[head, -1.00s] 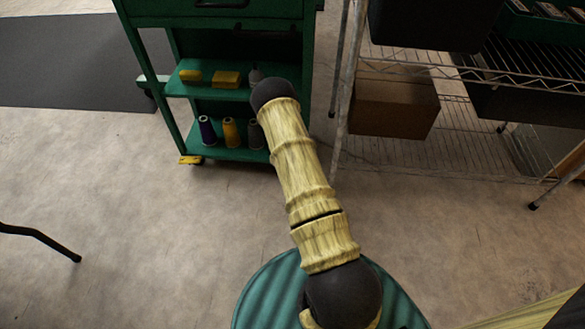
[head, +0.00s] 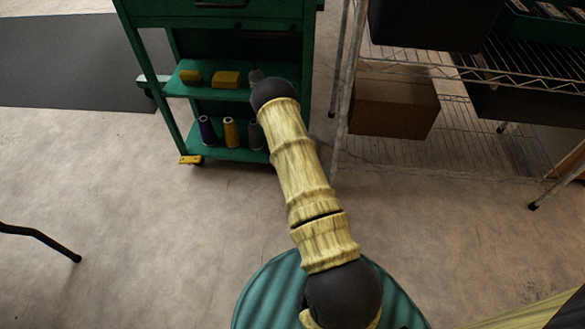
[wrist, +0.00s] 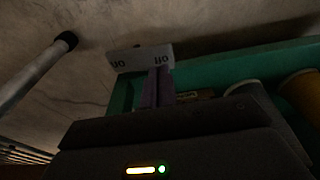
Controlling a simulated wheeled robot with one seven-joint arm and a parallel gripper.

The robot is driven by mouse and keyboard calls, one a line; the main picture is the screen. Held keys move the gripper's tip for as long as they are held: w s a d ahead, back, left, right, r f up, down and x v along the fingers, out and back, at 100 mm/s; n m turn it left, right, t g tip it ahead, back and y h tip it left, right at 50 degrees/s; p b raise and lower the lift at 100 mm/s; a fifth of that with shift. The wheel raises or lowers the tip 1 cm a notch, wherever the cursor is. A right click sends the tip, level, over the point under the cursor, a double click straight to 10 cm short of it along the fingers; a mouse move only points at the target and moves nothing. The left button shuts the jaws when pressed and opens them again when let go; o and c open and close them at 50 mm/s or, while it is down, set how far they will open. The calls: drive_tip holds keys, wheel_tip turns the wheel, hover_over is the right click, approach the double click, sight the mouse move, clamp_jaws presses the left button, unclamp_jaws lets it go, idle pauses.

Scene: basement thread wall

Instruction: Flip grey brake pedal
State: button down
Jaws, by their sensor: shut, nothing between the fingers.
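In the wrist view a light grey pedal-like plate (wrist: 138,58) with dark lettering, which reads upside down, lies near the top middle. I take it for the grey brake pedal. My gripper (wrist: 158,72) shows as two purplish fingers side by side, shut and empty. The fingertips end at the plate's lower right edge. I cannot tell whether they touch it. In the head view my gripper is hidden and the grey pedal cannot be made out.
The green cart (head: 235,154) carries thread cones and yellow blocks; a yellow caster pedal (head: 191,160) is at its lower left. A wire rack (head: 440,68) with boxes stands to its right. A grey post (wrist: 35,72) shows in the wrist view. Floor in front is clear.

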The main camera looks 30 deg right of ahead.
drive_tip(key=shift+d+f+b, duration=0.1)
drive_tip(key=shift+f+b, duration=0.5)
drive_tip(key=shift+f, duration=0.55)
idle(0.7)
drive_tip(key=shift+r, duration=0.1)
drive_tip(key=shift+r+p, duration=2.85)
drive_tip(key=shift+r, duration=0.65)
